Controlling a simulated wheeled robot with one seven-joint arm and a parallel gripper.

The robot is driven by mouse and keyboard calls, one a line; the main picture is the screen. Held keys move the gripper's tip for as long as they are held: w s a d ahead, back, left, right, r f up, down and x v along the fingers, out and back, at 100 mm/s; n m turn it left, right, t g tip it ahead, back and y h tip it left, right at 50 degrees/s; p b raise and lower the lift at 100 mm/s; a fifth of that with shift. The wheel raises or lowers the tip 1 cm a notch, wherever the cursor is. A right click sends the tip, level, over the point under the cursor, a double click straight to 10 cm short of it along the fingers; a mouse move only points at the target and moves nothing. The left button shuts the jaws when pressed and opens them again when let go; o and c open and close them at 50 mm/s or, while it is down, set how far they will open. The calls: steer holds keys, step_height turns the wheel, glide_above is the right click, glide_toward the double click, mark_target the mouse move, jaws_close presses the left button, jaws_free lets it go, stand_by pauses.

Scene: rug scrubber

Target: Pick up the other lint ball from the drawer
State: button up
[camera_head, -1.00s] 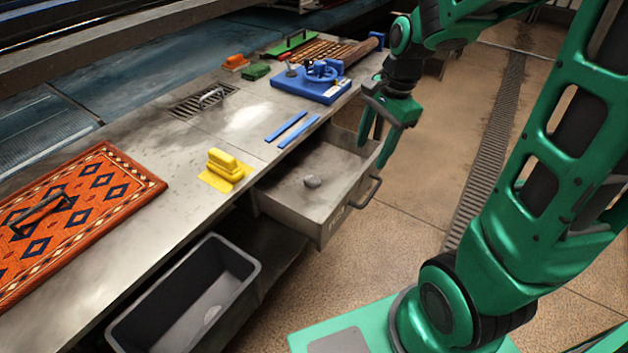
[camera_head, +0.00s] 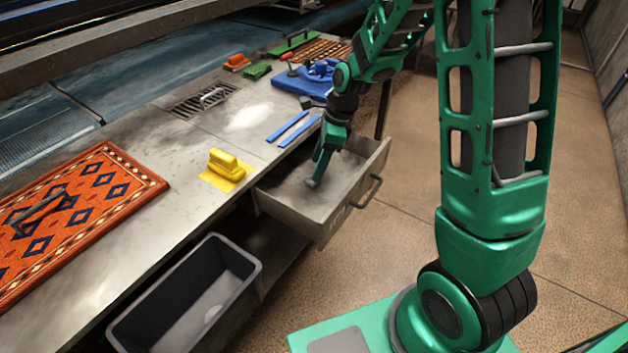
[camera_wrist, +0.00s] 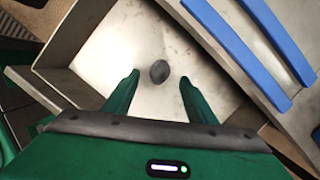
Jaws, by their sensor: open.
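The grey lint ball (camera_wrist: 159,71) lies on the floor of the open drawer (camera_wrist: 105,50). In the wrist view it sits just beyond and between the two fingertips of my gripper (camera_wrist: 158,80), with clear space to each finger. My gripper is open and empty. In the head view my gripper (camera_head: 316,180) points down into the drawer (camera_head: 290,205), over its middle. There the lint ball is mostly or wholly hidden by the fingers.
Two blue strips (camera_head: 293,130) lie on the counter beside the drawer. A yellow brush (camera_head: 226,164) stands near the counter edge. A dark open bin (camera_head: 190,300) is below. The drawer's walls surround my fingers, and its handle (camera_head: 368,192) faces outward.

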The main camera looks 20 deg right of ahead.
steer(key=shift+x, duration=2.6)
steer(key=shift+w+d, duration=0.1)
steer(key=shift+d, duration=0.05)
steer(key=c, duration=1.1)
